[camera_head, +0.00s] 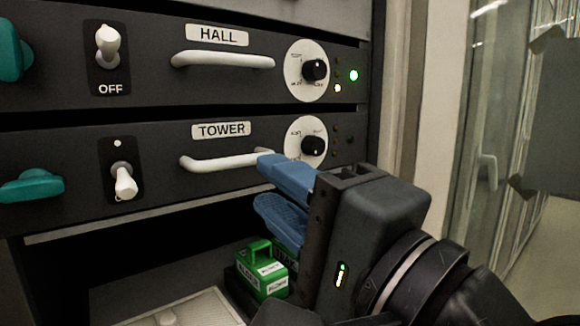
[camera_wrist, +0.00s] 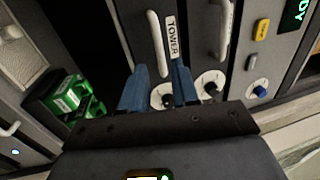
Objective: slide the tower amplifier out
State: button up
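The tower amplifier (camera_head: 75,155) is a dark panel labelled TOWER, in the rack under the HALL unit. My gripper's blue fingers are open. In the wrist view the handle (camera_wrist: 157,45) has one end in line with the gap between the fingers (camera_wrist: 158,75); I cannot tell if they touch it.
The HALL amplifier (camera_head: 140,75) above has its toggle up, its latch (camera_head: 12,50) upright and green and yellow lights lit. Green battery-like blocks (camera_head: 262,270) stand in the bay below, close under my gripper. A pale wall and glass lie right of the rack.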

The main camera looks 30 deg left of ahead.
aim_at(244, 164)
jog(key=x, duration=0.7)
jog(key=shift+w+a+p, duration=0.1)
jog(key=shift+a+p, duration=0.05)
jog(key=shift+p, duration=0.15)
jog(key=shift+c, duration=0.3)
grip_shut()
